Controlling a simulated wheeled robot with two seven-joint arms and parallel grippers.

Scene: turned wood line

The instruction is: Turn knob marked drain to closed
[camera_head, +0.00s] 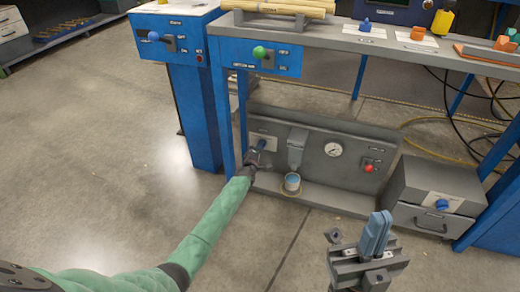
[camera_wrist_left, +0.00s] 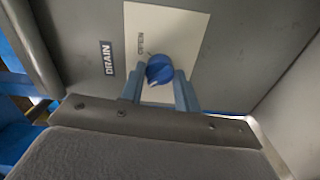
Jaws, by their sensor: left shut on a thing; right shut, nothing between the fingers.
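The drain knob (camera_wrist_left: 160,69) is a round blue knob on a pale plate (camera_wrist_left: 185,25) fixed to a grey panel. A dark label reading DRAIN (camera_wrist_left: 107,58) is left of the plate, and the word OPEN shows above the knob. My left gripper (camera_wrist_left: 160,84) is shut on the knob, one blue finger on each side. In the head view, my left gripper (camera_head: 259,148) is at the left end of the low grey panel and mostly hides the knob. Where the knob's pointer stands is unclear. My right gripper (camera_head: 376,234) is shut and empty, in front of the panel.
The grey panel (camera_head: 318,160) also carries a gauge (camera_head: 333,149), a red knob (camera_head: 369,168) and a cup (camera_head: 292,182) under a spout. A grey drawer box (camera_head: 425,219) stands at right. The workbench (camera_head: 330,36) overhangs the panel. The floor at left is clear.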

